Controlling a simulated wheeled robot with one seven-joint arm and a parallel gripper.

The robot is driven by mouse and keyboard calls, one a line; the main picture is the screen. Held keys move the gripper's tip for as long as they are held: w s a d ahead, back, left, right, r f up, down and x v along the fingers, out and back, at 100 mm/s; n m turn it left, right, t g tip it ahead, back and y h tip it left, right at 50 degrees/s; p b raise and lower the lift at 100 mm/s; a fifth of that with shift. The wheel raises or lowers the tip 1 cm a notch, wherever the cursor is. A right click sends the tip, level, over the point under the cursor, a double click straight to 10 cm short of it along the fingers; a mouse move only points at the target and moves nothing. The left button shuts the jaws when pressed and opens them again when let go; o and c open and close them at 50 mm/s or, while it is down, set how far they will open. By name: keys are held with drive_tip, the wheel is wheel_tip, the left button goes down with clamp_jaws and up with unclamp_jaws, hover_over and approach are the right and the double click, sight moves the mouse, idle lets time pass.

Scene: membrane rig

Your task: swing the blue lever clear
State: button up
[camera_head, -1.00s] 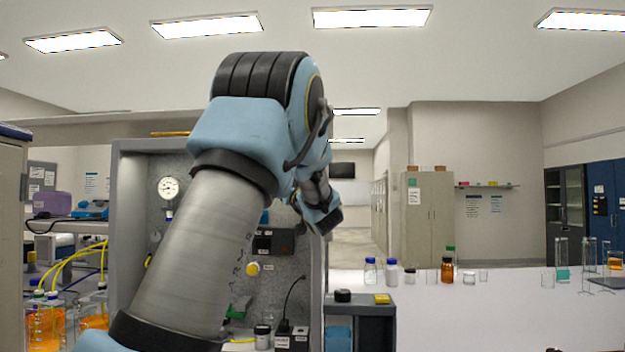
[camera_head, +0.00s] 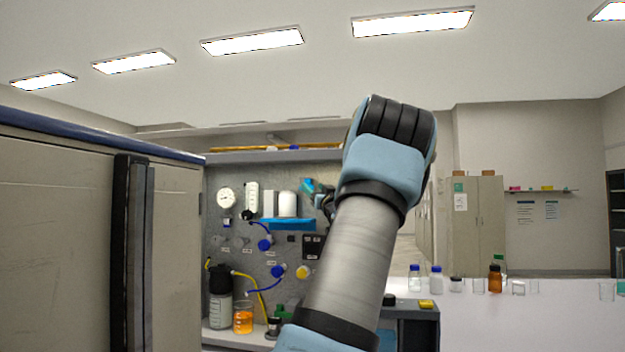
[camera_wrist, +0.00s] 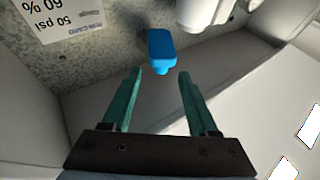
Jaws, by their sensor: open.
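In the wrist view a blue lever (camera_wrist: 161,47) stands out from a grey speckled panel, with its narrow tip towards me. My gripper (camera_wrist: 160,78) is open, its two teal fingers pointing at the lever. The lever's tip shows just beyond the gap between the fingertips, and nothing is held. In the head view my gripper (camera_head: 309,187) is small and partly hidden by my arm, high in front of the rig panel (camera_head: 232,264). A blue bar (camera_head: 290,224) shows below it there; I cannot tell whether it is the same part.
White canisters (camera_head: 287,204) and a gauge (camera_head: 226,197) sit on the panel. A white fitting (camera_wrist: 205,12) is close right of the lever in the wrist view. A shelf (camera_head: 275,155) runs above. A grey cabinet (camera_head: 60,240) stands close on the left.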

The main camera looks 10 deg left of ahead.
sight(309, 182)
drive_tip(key=shift+p+x, duration=0.6)
drive_tip(key=shift+x, duration=1.25)
drive_tip(key=shift+a+f, duration=0.1)
clamp_jaws()
